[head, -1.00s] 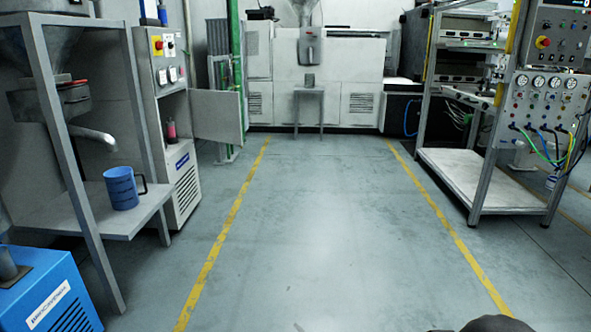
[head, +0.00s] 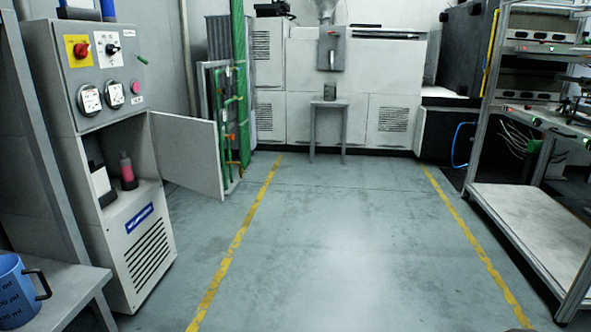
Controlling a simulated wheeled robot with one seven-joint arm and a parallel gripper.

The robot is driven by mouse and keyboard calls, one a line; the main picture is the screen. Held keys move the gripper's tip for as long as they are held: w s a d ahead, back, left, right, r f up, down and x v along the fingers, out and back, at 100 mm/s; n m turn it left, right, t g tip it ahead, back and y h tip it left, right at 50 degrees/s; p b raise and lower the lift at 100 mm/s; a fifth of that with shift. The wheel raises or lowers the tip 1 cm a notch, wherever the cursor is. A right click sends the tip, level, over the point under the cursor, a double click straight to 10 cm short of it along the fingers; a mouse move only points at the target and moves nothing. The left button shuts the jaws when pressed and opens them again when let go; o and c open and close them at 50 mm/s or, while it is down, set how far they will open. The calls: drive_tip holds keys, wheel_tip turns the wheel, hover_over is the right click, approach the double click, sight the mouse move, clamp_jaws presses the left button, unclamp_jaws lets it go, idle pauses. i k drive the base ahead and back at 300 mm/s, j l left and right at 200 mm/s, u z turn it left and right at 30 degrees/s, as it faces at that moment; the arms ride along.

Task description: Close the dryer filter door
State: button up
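The dryer is the grey cabinet (head: 148,245) at the left, with a control panel on top and a vented lower front. Its filter door (head: 190,158) is a flat pale panel hinged at the right side of an open compartment. The door stands wide open, swung out to the right. Inside the compartment are a bottle with pink contents (head: 127,172) and a white-and-dark container (head: 101,184). My gripper is not in view.
A blue measuring cup (head: 20,290) stands on a metal shelf (head: 75,290) at the lower left. Green pipes (head: 240,90) rise behind the door. A metal rack (head: 530,205) stands at the right. The floor between the yellow lines is clear, with a small table (head: 328,105) at the far end.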

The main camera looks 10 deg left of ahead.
sight(188, 149)
drive_tip(key=i+l+u, duration=0.15)
drive_tip(key=i+u, duration=0.3)
drive_tip(key=i, duration=0.2)
drive_tip(key=i+l+u, duration=0.5)
drive_tip(key=i, duration=0.15)
drive_tip(key=i+l+u, duration=0.9)
drive_tip(key=l+u, duration=0.2)
drive_tip(key=l, duration=0.2)
drive_tip(key=i+l+u, duration=0.15)
drive_tip(key=l+u, duration=0.5)
drive_tip(key=l, duration=0.35)
drive_tip(key=i+l+u, duration=0.1)
drive_tip(key=l+u, duration=0.25)
drive_tip(key=l, duration=0.2)
